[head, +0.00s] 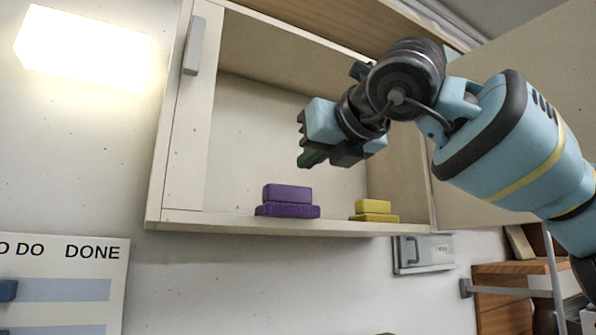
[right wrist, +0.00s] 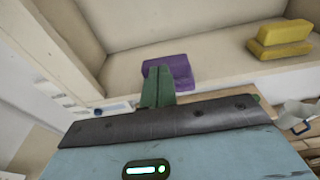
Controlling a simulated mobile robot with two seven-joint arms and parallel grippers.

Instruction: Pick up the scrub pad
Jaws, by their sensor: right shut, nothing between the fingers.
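A purple two-layer block (head: 287,200) lies on the floor of the open wall cabinet, left of a smaller yellow two-layer block (head: 376,211). I cannot tell which of them is the scrub pad. My right gripper (head: 308,158) is in front of the cabinet opening, above the purple block in the head view. Its green fingers are shut and empty. In the right wrist view, the shut fingers (right wrist: 166,88) cover part of the purple block (right wrist: 180,62), and the yellow block (right wrist: 280,38) is at the upper right. My left gripper is not in view.
The cabinet (head: 167,180) has a raised side wall at left and an open door at right. A bright lamp (head: 85,48) and a TO DO/DONE board (head: 75,270) are on the wall at left. Wooden shelving (head: 505,295) stands at lower right. The shelf left of the purple block is clear.

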